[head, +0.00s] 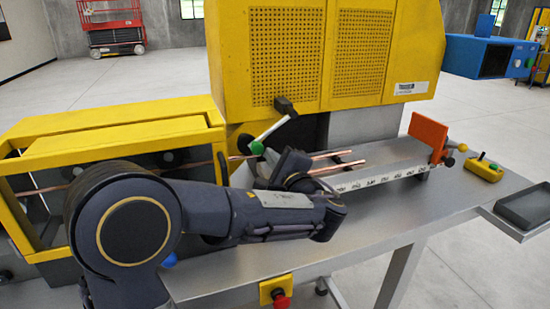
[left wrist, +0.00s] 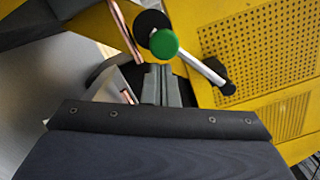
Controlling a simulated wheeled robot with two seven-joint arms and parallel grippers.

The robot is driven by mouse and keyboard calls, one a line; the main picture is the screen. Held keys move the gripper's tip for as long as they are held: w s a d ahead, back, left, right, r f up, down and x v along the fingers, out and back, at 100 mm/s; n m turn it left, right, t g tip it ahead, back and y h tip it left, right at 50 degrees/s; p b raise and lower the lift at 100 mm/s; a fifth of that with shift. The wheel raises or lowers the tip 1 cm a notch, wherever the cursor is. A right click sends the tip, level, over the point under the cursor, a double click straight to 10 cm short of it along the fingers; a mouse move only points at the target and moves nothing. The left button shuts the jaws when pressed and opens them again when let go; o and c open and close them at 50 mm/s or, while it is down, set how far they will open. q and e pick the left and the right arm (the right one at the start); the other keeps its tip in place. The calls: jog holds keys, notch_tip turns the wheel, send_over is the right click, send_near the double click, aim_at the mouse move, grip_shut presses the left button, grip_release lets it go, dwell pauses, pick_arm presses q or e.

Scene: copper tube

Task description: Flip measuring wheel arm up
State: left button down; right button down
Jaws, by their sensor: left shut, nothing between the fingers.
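A silver lever (head: 272,132) with a green ball knob (head: 256,147) and a black end block (head: 285,106) is mounted on the front of the yellow machine. It looks like the measuring wheel arm, slanting down to the left. In the left wrist view the green knob (left wrist: 164,43) is close ahead, with a black round part (left wrist: 150,22) behind it and the rod (left wrist: 202,67) running right. My left gripper (head: 268,160) is shut and empty, just below the knob; its grey fingers (left wrist: 157,84) point toward it. Contact cannot be told. My right gripper is out of view.
Copper tubes (head: 325,155) lie along the metal bench beside a measuring scale (head: 365,177). An orange plate (head: 427,136) stands at the bench's right. A yellow control box (head: 483,171) and a dark tray (head: 524,206) are farther right. A yellow frame (head: 110,140) stands left.

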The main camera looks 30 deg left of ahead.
aim_at(259, 140)
pick_arm(q)
jog(key=shift+r, duration=0.1)
jog(key=shift+s+a+r+m+p, duration=0.15)
jog(key=shift+m+p, duration=0.25)
jog(key=shift+s+r, duration=0.1)
jog(key=shift+r, duration=0.05)
jog(key=r+m+p, duration=0.1)
jog(key=s+a+r+m+p, duration=0.1)
jog(key=m+p, duration=0.1)
jog(key=r+m+p, duration=0.2)
jog(key=shift+s+a+r, duration=0.1)
jog(key=shift+s+a, duration=0.2)
jog(key=shift+s, duration=0.05)
jog(key=shift+s+a+r+m+t+p, duration=0.15)
jog(key=shift+r+m+p, duration=0.45)
jog(key=shift+r, duration=0.55)
jog(key=shift+w+d+r+m+t+p, duration=0.15)
jog(key=shift+r+m+p, duration=0.25)
jog(key=shift+r+p, duration=0.5)
jog(key=shift+s+a+r, duration=0.1)
jog(key=shift+a+r, duration=0.05)
jog(key=shift+r, duration=0.15)
